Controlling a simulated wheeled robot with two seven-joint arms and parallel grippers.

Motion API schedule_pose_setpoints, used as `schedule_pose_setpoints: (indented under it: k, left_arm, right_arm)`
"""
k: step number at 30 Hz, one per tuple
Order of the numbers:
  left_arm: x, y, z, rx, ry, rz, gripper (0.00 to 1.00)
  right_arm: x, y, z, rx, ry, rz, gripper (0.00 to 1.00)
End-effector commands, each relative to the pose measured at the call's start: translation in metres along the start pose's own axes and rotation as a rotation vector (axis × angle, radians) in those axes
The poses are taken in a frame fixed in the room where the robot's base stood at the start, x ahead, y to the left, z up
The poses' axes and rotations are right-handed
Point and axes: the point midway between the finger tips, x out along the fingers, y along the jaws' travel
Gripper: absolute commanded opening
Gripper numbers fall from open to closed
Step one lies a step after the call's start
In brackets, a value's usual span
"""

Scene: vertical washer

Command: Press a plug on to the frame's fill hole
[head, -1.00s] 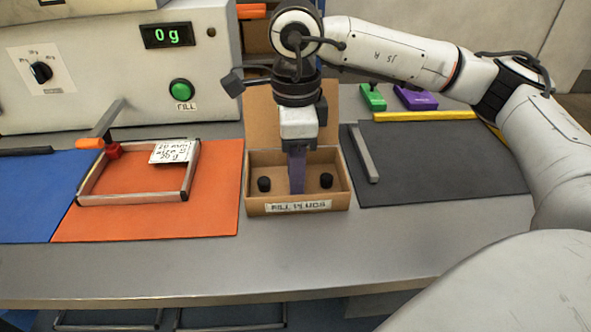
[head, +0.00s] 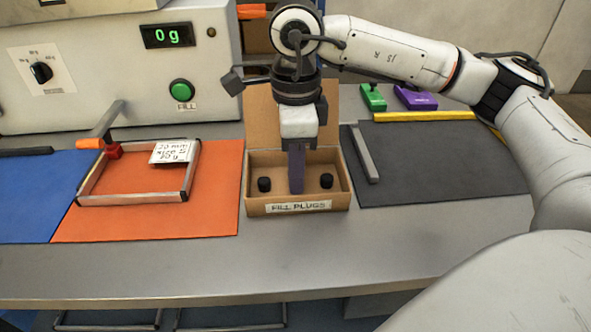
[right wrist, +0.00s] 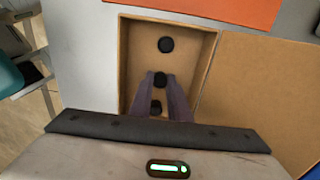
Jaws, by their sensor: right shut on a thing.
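My right gripper (head: 296,190) points straight down into the open cardboard box (head: 258,205) labelled "FILL PLUGS". In the right wrist view its purple-grey fingers (right wrist: 160,80) are shut on a black plug (right wrist: 160,78), still down inside the box. One loose black plug (head: 264,184) lies to the left of the fingers and another (head: 326,181) to the right. The metal frame (head: 130,199) lies flat on the orange mat, with a red block (head: 113,150) at its back left corner and a written tag (head: 172,152). I cannot make out its fill hole. My left gripper is not in view.
A machine with a "0 g" display (head: 167,35) and a green FILL button (head: 181,90) stands behind. An orange-tipped lever (head: 92,142) reaches over the frame's back left corner. A grey bar (head: 364,153) lies on the dark mat (head: 440,165) at right. The table's front strip is clear.

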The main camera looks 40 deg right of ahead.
Motion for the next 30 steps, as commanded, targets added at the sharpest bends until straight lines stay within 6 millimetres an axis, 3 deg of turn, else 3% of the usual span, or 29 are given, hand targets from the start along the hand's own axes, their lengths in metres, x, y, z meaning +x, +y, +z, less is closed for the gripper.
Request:
schedule_pose_setpoints:
  k: [14,30]
  left_arm:
    - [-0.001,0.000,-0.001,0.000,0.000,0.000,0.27]
    - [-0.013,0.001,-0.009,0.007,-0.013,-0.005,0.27]
  right_arm:
    - [-0.002,0.000,0.000,0.000,0.000,0.000,0.00]
    - [-0.033,0.000,0.000,0.000,0.000,0.000,0.00]
